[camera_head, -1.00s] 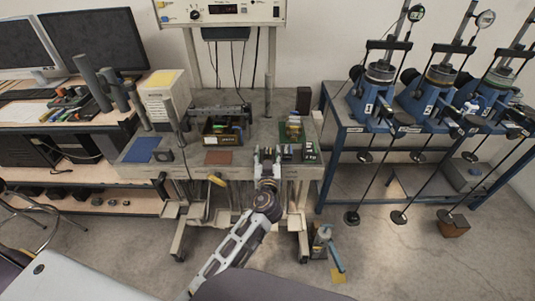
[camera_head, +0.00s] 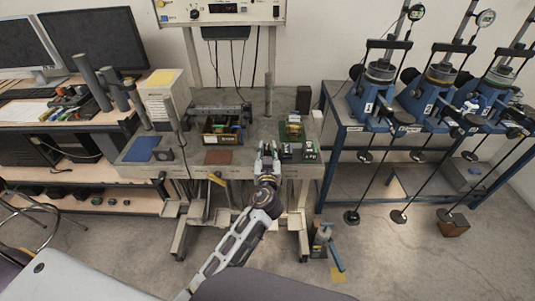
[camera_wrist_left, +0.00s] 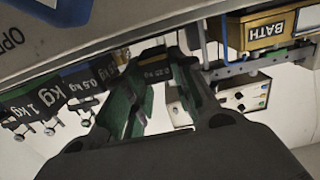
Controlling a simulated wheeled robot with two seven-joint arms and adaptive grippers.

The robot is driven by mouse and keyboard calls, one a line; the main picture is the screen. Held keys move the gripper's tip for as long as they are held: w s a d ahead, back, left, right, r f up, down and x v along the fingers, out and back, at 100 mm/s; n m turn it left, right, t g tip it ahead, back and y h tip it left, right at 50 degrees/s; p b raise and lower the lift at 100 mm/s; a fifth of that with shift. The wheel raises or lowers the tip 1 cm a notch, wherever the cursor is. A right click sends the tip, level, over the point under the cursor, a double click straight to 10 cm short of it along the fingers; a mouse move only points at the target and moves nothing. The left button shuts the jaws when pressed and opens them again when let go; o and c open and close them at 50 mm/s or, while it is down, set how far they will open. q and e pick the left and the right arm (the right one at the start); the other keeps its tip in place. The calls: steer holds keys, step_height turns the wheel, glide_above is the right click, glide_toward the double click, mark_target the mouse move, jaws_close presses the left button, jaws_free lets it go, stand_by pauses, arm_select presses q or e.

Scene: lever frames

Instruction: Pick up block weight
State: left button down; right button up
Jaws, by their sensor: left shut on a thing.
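My left gripper (camera_head: 268,150) is at the front edge of the workbench. In the left wrist view its fingers (camera_wrist_left: 158,90) with green inner pads are shut on a small dark block weight (camera_wrist_left: 157,72) with a yellowish label. In the head view that block is too small and hidden to make out. Other dark block weights marked 1 kg (camera_wrist_left: 45,107) and 0.5 kg (camera_wrist_left: 92,82) sit beside the fingers in the wrist view. Dark blocks (camera_head: 309,151) also show right of the gripper in the head view. My right gripper is not in view.
Blue test devices (camera_head: 370,98) stand on the right.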

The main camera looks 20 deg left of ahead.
arm_select(q)
step_height(320, 180, up, 9)
steer(key=shift+f, duration=0.2)
stand_by(0.3)
stand_by(0.7)
